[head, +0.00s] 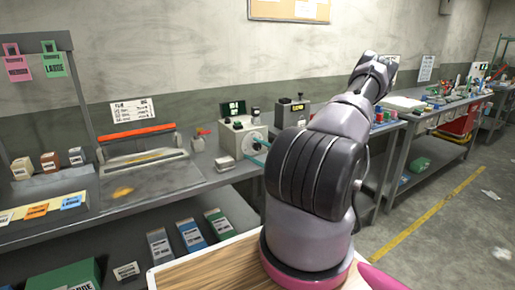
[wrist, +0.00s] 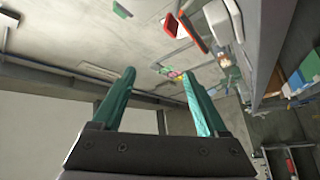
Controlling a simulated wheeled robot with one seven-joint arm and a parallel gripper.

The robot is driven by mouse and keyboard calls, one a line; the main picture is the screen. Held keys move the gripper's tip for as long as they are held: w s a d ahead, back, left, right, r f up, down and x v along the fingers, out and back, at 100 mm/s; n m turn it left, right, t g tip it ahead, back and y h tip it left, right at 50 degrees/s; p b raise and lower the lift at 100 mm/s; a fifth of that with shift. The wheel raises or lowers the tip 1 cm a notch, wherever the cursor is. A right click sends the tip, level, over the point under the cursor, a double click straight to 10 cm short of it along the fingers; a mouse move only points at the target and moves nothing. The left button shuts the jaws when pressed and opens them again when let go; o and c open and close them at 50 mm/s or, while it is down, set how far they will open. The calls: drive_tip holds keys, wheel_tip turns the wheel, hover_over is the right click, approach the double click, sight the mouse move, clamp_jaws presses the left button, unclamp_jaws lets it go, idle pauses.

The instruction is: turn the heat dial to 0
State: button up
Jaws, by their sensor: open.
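A cream machine (head: 238,136) with a pale round dial (head: 253,142) on its front stands on the back bench, left of my arm in the head view. The dial's marks and setting are too small to read. Two teal strips beside the dial look like the fingers of my gripper (head: 255,151), reaching left from behind my arm. Whether they touch the machine I cannot tell. In the wrist view my gripper (wrist: 158,74) is open, with nothing between its fingers. The rest of the gripper is hidden behind my arm in the head view.
A grey device (head: 292,112) stands right of the cream machine. A flat machine with an orange-red bar (head: 137,132) lies to its left. Small boxes (head: 50,162) stand at far left. Several cartons (head: 190,235) fill the lower shelf. Open floor (head: 440,225) lies at right.

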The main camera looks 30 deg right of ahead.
sight(259, 148)
drive_tip(key=d+f+m+t+h, duration=0.5)
drive_tip(key=d+f+m+h, duration=0.2)
drive_tip(key=m+h, duration=0.45)
drive_tip(key=shift+m+y, duration=0.75)
drive_tip(key=shift+m, duration=0.2)
drive_tip(key=x, duration=0.9)
drive_tip(key=shift+w+a+r, duration=0.1)
drive_tip(key=shift+w+r, duration=0.05)
drive_tip(key=shift+w, duration=0.15)
clamp_jaws()
